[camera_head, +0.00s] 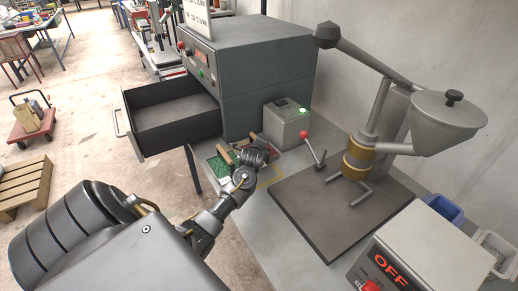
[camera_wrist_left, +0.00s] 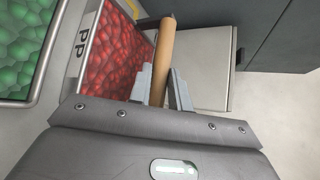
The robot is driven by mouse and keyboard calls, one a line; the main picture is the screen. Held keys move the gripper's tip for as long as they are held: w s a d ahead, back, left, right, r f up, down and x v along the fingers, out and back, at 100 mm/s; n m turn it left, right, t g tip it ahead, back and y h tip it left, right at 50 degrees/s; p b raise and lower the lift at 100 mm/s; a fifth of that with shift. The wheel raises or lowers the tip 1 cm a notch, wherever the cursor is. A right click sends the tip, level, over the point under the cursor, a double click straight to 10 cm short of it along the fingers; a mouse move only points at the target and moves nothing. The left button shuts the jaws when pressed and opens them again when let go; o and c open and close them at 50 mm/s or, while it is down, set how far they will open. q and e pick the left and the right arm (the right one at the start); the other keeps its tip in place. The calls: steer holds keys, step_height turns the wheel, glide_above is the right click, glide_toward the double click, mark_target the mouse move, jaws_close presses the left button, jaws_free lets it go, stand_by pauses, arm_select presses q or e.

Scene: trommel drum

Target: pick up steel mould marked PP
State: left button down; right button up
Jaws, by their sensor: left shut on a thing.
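The steel mould marked PP (camera_wrist_left: 84,40) is a shallow metal tray filled with red granules in the left wrist view. Its wooden handle (camera_wrist_left: 165,50) stands between the fingers of my left gripper (camera_wrist_left: 160,88), which is shut on it. In the head view my left gripper (camera_head: 256,152) is low over the table and hides most of this mould. Only the handle end (camera_head: 253,138) shows behind it. I cannot tell whether the mould is clear of the table. My right gripper is not in view.
A mould with green granules (camera_head: 222,171) lies just left of the gripper; it also shows in the left wrist view (camera_wrist_left: 22,45). A grey box (camera_head: 287,124) stands close behind right. The oven's open drawer (camera_head: 172,112) is at left.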

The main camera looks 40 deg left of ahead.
arm_select(q)
steer(key=shift+r, duration=0.1)
stand_by(0.3)
steer(key=shift+w+r+b, duration=0.1)
steer(key=shift+r+b, duration=0.2)
steer(key=shift+r, duration=0.3)
steer(key=s+a+r, duration=0.4)
steer(key=s+r, duration=0.8)
steer(key=s, duration=0.1)
steer(key=shift+s+a+p, duration=0.2)
steer(key=shift+s+p, duration=0.05)
steer(key=shift+p, duration=0.05)
